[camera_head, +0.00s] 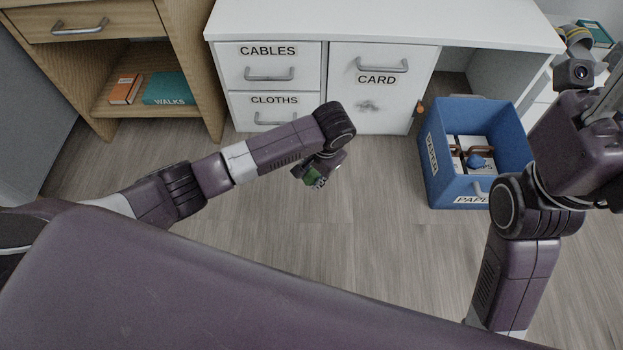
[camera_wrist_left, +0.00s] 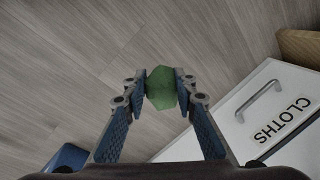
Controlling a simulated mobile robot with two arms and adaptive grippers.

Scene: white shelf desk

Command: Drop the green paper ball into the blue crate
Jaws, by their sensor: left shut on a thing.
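The green paper ball (camera_wrist_left: 161,88) is held between the two fingers of my left gripper (camera_wrist_left: 160,92) in the left wrist view. In the head view, the left gripper (camera_head: 318,184) is over the floor in front of the drawers, with a bit of the green ball (camera_head: 312,174) showing. The blue crate (camera_head: 433,187) stands on the floor to the right, apart from the left gripper, with PAPER labels on it. A blue ball and brown-handled white things lie inside. My right arm is beside the crate; its gripper fingers are not clear in the picture.
The white desk (camera_head: 380,22) has drawers labelled CABLES, CLOTHS and CARD. A small orange thing (camera_head: 420,107) is beside the crate's back left corner. A wooden shelf (camera_head: 130,108) at the left holds an orange and a teal book. The floor between left gripper and crate is clear.

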